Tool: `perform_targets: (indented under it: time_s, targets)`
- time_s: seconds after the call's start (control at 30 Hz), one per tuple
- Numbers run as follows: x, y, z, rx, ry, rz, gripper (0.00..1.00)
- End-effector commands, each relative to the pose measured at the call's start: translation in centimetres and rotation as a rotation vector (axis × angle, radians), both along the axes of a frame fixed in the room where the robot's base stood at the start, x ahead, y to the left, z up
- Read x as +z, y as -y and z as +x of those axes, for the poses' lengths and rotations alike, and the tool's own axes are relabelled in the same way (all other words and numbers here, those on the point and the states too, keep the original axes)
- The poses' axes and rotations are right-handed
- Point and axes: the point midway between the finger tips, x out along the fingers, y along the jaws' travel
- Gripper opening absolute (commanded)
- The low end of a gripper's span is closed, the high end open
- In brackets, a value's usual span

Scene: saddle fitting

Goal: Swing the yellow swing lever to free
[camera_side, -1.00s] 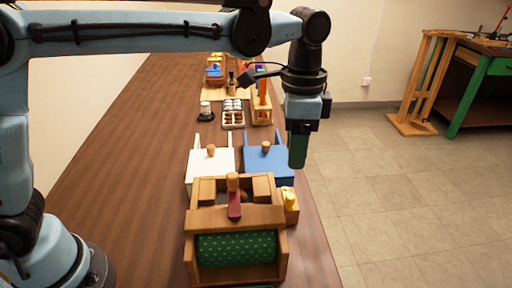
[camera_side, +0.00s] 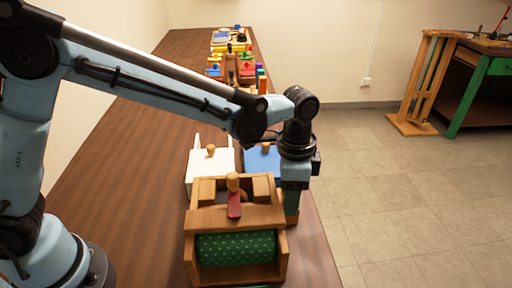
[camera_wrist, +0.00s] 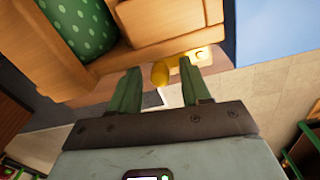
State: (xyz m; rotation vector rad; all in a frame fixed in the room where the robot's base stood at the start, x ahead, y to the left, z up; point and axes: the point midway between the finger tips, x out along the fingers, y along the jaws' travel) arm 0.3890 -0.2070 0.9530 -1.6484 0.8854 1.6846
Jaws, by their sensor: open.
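The yellow swing lever (camera_wrist: 160,74) shows in the wrist view as a rounded yellow piece beside a small wooden block (camera_wrist: 203,54). My gripper (camera_wrist: 160,67) is open, with one green finger on each side of the lever and a gap visible to both. In the side view my gripper (camera_side: 291,200) points down at the right side of the wooden box (camera_side: 236,218) and hides the lever there. A bit of the small block (camera_side: 292,218) shows below the fingers.
The wooden box carries a green dotted roller (camera_side: 236,248) and a red lever with a wooden knob (camera_side: 234,203). Behind it stand a white box (camera_side: 209,165) and a blue box (camera_side: 262,160). More items stand farther back. The table's right edge is close, with open floor beyond.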

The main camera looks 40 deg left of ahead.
Motion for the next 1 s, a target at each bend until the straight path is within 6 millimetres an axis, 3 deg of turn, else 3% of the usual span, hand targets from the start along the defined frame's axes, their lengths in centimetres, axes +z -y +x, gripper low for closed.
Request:
perform_targets:
  time_s: [0.23,0.53,1.0]
  targets:
    - [-0.04,0.0,0.0,0.0,0.0,0.0,0.47]
    - [-0.02,0.01,-0.01,0.0,0.0,0.0,0.01]
    - [0.0,0.29,0.26,0.083,-0.002,0.001,0.0]
